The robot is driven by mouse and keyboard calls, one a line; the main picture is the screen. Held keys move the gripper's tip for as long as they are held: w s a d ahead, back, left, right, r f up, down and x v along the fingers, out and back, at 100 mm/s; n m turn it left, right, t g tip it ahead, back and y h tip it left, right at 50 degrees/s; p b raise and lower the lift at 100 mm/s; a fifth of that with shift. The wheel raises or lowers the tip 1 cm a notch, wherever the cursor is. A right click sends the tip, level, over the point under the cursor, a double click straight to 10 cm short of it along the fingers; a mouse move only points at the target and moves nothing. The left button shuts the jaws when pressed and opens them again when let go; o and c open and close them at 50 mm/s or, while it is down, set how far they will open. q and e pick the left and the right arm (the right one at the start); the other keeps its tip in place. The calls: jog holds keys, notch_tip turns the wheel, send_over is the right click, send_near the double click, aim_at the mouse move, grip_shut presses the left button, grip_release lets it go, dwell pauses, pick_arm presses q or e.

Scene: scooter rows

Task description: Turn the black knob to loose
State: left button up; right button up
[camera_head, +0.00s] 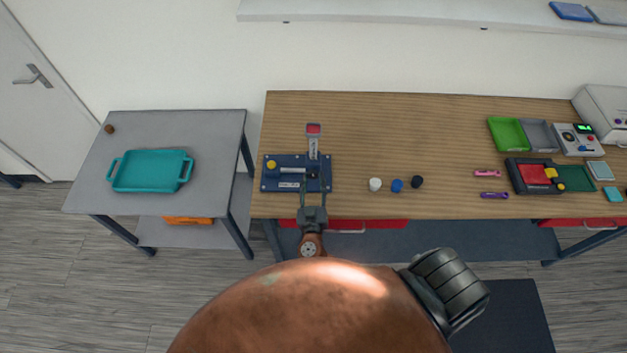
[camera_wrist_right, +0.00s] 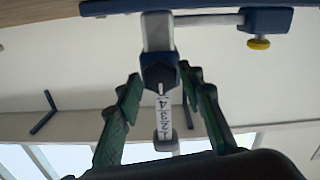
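A blue fixture (camera_head: 282,187) stands near the front left of the wooden table, with a yellow knob (camera_head: 271,164) on its left and an upright scale (camera_head: 313,147) with a red top behind. In the right wrist view, a dark knob (camera_wrist_right: 159,72) with a white pointer mark sits on a pale stem, in front of a numbered strip (camera_wrist_right: 164,104). My right gripper (camera_head: 313,190) is at the fixture's front edge. Its green fingers (camera_wrist_right: 162,82) are open on either side of the dark knob, with gaps showing. The knob is hard to make out from the head. My left gripper is out of view.
White, blue (camera_head: 397,186) and black small pieces stand right of the fixture. Further right are a green tray (camera_head: 508,133), a black box (camera_head: 533,188) and pink and purple tools. A side table holds a teal tray (camera_head: 151,171). The table's middle back is clear.

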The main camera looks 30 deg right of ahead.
jog(key=c, duration=0.7)
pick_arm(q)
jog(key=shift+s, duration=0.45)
pick_arm(e)
jog(key=shift+c, duration=0.2)
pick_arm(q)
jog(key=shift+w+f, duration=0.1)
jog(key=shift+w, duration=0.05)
